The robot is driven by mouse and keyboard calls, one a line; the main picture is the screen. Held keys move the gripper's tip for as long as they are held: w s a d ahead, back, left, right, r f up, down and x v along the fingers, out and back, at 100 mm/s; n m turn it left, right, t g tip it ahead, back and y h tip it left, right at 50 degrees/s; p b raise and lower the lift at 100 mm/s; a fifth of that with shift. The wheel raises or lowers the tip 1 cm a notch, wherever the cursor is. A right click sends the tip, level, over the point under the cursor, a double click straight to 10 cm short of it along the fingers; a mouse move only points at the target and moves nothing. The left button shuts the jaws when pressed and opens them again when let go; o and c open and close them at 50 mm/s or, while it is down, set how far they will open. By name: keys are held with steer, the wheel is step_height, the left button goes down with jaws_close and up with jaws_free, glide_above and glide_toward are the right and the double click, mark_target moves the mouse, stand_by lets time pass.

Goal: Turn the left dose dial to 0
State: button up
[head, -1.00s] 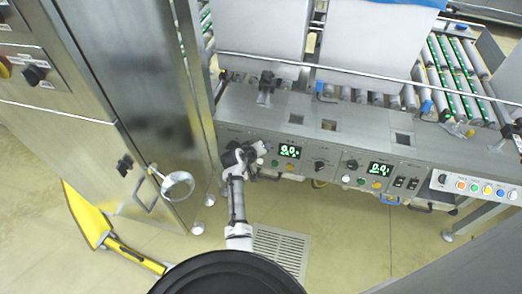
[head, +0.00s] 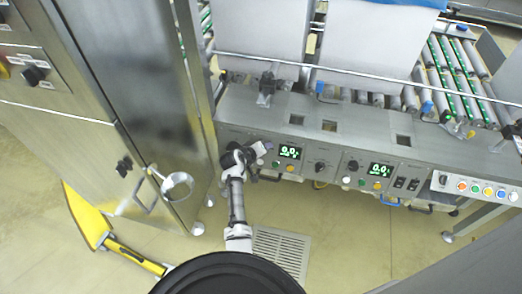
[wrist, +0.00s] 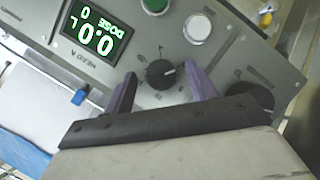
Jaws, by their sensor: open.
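The left dose dial, a small black knob (wrist: 160,73) with a white pointer line, sits on the grey panel in the wrist view. My gripper (wrist: 163,84) has its two purple fingers apart, one on each side of this knob; I cannot tell whether they touch it. The pointer faces roughly right in the wrist picture; the scale marks are too small to read. The green display (wrist: 97,27) beside it appears to read 0.0. In the head view my gripper (head: 262,149) is at the left end of the panel, just left of the left display (head: 290,152), and hides the dial.
A larger black knob (wrist: 249,98) is close to the right finger in the wrist view. A green button (wrist: 154,4) and a white button (wrist: 197,27) are above the dial there. In the head view a right display (head: 380,169) and a steel cabinet (head: 150,90) flank my arm.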

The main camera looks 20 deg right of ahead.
steer(key=shift+a, duration=0.1)
steer(key=b+v, duration=0.1)
steer(key=v, duration=1.2)
steer(key=shift+s+r, duration=0.2)
steer(key=shift+r, duration=0.15)
steer(key=shift+a, duration=0.15)
steer(key=shift+s, duration=0.1)
